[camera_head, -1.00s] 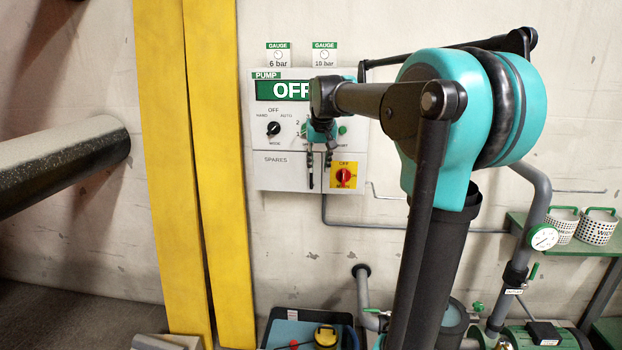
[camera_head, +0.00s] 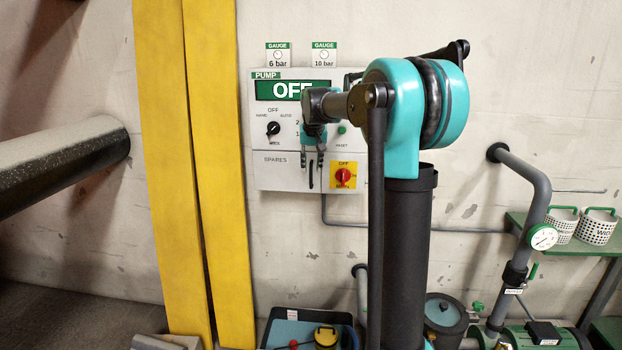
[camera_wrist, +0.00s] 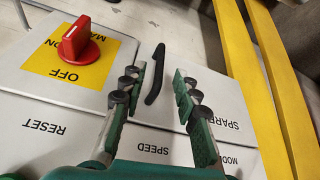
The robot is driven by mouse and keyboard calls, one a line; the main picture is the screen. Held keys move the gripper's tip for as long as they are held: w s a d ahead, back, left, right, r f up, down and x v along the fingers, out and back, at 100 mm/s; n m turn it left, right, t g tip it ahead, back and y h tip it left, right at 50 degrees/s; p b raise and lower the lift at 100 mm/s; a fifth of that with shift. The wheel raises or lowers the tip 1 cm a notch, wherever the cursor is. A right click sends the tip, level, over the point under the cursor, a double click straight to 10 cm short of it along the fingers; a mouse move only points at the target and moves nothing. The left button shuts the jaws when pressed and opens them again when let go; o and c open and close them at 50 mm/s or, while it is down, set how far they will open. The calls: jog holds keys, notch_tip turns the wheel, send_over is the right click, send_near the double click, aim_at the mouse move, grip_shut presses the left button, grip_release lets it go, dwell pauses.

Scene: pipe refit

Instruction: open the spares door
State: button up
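The spares door (camera_head: 275,178) is the lower white panel of the pump cabinet, labelled SPARES, and looks closed. It also shows, upside down, in the wrist view (camera_wrist: 222,112). Its black upright bar handle (camera_head: 311,178) stands right of the label. My gripper (camera_head: 312,160) is in front of the panel with its fingers pointing down in the head view. In the wrist view, my gripper (camera_wrist: 160,76) is open and the handle (camera_wrist: 155,75) appears between its fingertips, with a gap on both sides. Whether the fingertips reach the handle in depth, I cannot tell.
A red rotary switch on a yellow plate (camera_head: 343,175) sits close to the right of the handle. The mode knob (camera_head: 273,128) and OFF display (camera_head: 290,90) are above. Yellow uprights (camera_head: 212,170) stand left of the cabinet. A pipe with a gauge (camera_head: 542,236) is at right.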

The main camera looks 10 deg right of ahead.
aim_at(311, 174)
jog(key=x, duration=0.6)
jog(key=shift+f, duration=0.2)
grip_shut()
